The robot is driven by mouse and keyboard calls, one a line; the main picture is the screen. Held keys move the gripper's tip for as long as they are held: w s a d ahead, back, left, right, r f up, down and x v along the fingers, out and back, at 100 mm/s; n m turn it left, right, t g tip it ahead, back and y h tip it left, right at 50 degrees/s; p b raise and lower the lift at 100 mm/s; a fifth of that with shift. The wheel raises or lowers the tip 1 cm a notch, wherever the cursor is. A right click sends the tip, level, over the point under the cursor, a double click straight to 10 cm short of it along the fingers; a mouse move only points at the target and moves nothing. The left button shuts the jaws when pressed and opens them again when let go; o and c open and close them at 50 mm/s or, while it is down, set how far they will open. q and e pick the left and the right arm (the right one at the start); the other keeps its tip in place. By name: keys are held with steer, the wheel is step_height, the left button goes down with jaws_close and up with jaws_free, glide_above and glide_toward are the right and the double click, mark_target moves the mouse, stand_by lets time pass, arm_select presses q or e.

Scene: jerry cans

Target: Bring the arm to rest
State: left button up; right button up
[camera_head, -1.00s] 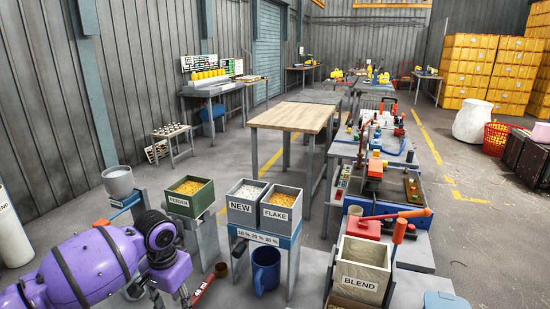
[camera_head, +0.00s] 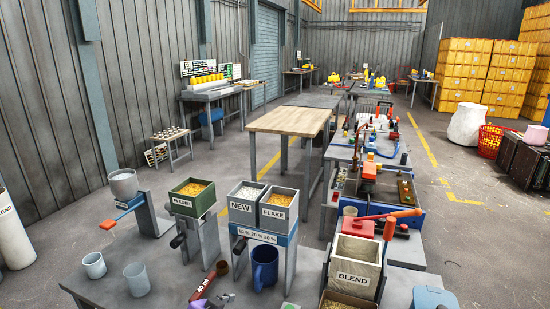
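Neither of my arms and neither gripper can be made out in the head view. A red-handled scoop (camera_head: 201,287) marked 40 ml lies at the front of the bench, with its brown cup (camera_head: 222,268) at the far end. A small dark grey piece (camera_head: 223,298) beside it at the bottom edge is too unclear to name. The green FEEDER bin (camera_head: 192,210) holds yellow grain. The grey NEW bin (camera_head: 242,218) holds white flakes and the FLAKE bin (camera_head: 273,220) holds yellow grain. The BLEND bin (camera_head: 353,275) stands at the front right.
A grey cup (camera_head: 94,265) and another cup (camera_head: 136,279) stand at the bench's left. A blue jug (camera_head: 264,268) stands below the NEW and FLAKE bins. A wooden-topped table (camera_head: 290,119) stands beyond. The floor to its left is clear.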

arm_select(q)
steer(key=s+a+f+n+y+p, duration=0.1)
steer(key=s+f, duration=0.3)
steer(key=s, duration=0.8)
steer(key=s+a+f+n+y+p, duration=0.1)
steer(key=s+a+f+n, duration=0.2)
steer(key=s, duration=0.9)
steer(key=s+a+f+n+y+p, duration=0.1)
steer(key=s+a+f, duration=0.3)
steer(key=s, duration=0.9)
steer(key=shift+f+n+y, duration=0.3)
steer(key=shift+n+y, duration=0.3)
steer(key=shift+n, duration=0.3)
arm_select(e)
steer(key=shift+t, duration=0.4)
steer(key=r, duration=0.1)
steer(key=w+r, duration=0.1)
steer(key=r, duration=0.1)
steer(key=w+r, duration=0.1)
steer(key=shift+w+a+r, duration=0.15)
steer(key=shift+w+r, duration=0.1)
arm_select(q)
steer(key=shift+s, duration=0.1)
